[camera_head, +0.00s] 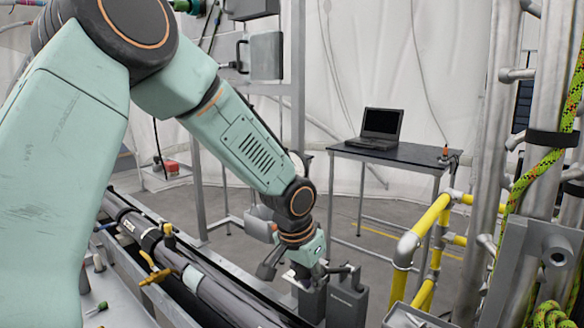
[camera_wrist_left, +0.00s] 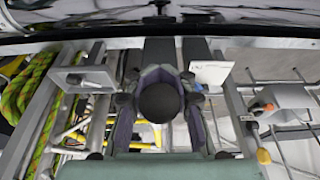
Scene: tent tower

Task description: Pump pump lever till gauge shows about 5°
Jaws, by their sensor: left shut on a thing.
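My left gripper (camera_head: 312,278) reaches down in the middle of the head view, over dark grey blocks (camera_head: 346,303) beside the long black pipe. In the left wrist view its two fingers (camera_wrist_left: 158,115) curve in from both sides around a round black knob (camera_wrist_left: 158,101), which looks like the end of the pump lever. The gripper is shut on it. The lever's shaft is hidden behind the knob. A round, pale-rimmed shape (camera_head: 299,160) shows partly behind my left forearm; I cannot tell whether it is the gauge, and no reading can be seen. My right gripper is not in view.
A black pipe (camera_head: 215,293) with a yellow valve handle (camera_head: 155,271) runs along the left. Yellow rails (camera_head: 428,220) and metal posts with a green rope (camera_head: 536,176) stand at the right. A table (camera_head: 400,155) with a laptop (camera_head: 378,125) stands behind.

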